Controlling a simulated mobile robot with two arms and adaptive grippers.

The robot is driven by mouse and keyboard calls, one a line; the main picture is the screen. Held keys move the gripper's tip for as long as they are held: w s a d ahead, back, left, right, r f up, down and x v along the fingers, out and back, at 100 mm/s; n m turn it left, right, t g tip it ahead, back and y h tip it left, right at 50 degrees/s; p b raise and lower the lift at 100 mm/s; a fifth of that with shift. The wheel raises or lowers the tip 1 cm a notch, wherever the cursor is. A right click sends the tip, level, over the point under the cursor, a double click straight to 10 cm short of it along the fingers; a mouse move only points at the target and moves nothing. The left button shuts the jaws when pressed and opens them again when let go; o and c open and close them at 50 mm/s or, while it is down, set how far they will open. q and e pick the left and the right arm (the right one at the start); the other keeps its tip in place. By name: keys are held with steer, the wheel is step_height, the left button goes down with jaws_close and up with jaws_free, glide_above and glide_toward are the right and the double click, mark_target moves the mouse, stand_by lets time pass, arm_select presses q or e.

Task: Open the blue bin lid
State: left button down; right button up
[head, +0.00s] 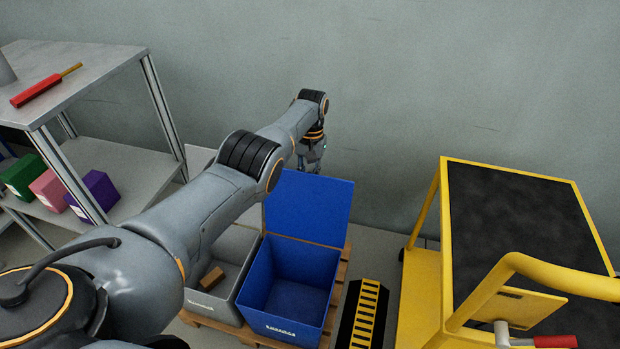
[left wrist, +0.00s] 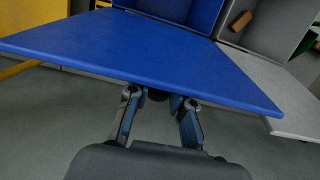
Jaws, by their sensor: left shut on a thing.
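The blue bin (head: 275,322) stands on a wooden pallet, its inside visible and empty. Its blue lid (head: 310,208) stands raised, near upright, at the back of the bin; it also fills the upper middle of the left wrist view (left wrist: 150,55). My left gripper (head: 312,165) is at the lid's upper edge and shut on it. In the left wrist view, its two fingers (left wrist: 158,103) reach the lid's edge, and the exact contact is partly hidden under the lid. My right gripper is in neither view.
A grey bin (head: 228,300) with a brown block (head: 212,278) stands left of the blue bin. A yellow cart (head: 455,290) is at the right. A black-and-yellow striped piece (head: 365,312) lies between. A shelf (head: 135,165) with boxes stands left; the wall is close behind.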

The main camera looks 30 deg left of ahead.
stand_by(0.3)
arm_select(q)
steer(key=c, duration=1.2)
jaws_free()
steer(key=shift+r, duration=0.1)
steer(key=r, duration=0.4)
steer(key=w+r, duration=0.1)
steer(key=r, duration=0.6)
steer(key=shift+w+a+r, duration=0.2)
steer(key=shift+w+r, duration=0.15)
steer(key=shift+w, duration=0.05)
